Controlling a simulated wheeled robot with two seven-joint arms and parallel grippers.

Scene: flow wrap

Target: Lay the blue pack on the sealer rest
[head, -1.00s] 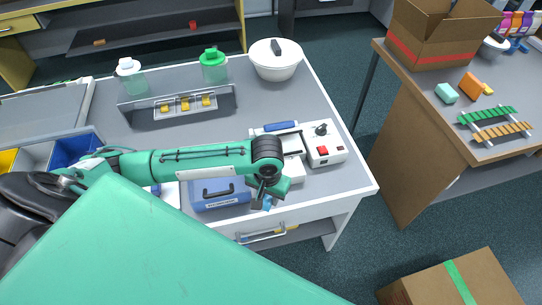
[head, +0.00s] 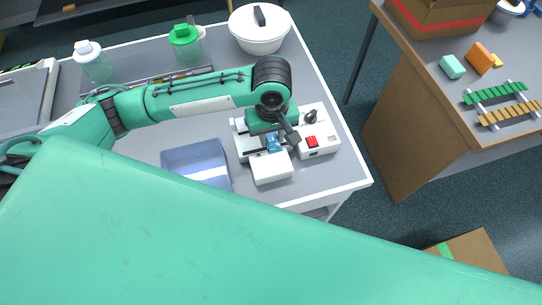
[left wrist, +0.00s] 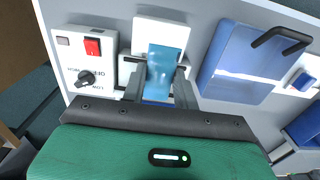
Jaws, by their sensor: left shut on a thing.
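The sealer is a white machine with a red switch and a black knob (head: 318,143), standing near the right front of the table. Its switch panel (left wrist: 92,58) also shows in the left wrist view. A white block (head: 271,170), which looks like the sealer rest, juts toward the table's front edge; it shows at the top of the left wrist view (left wrist: 160,33). My left gripper (head: 275,146) is over the sealer, shut on the blue pack (left wrist: 158,72). The pack overlaps the white block in view; I cannot tell whether they touch. My right gripper is not in view.
A white lidded pot (head: 259,35) and a green-capped bottle (head: 185,42) stand farther back. A side table (head: 430,130) with a cardboard box stands at the right, across a gap.

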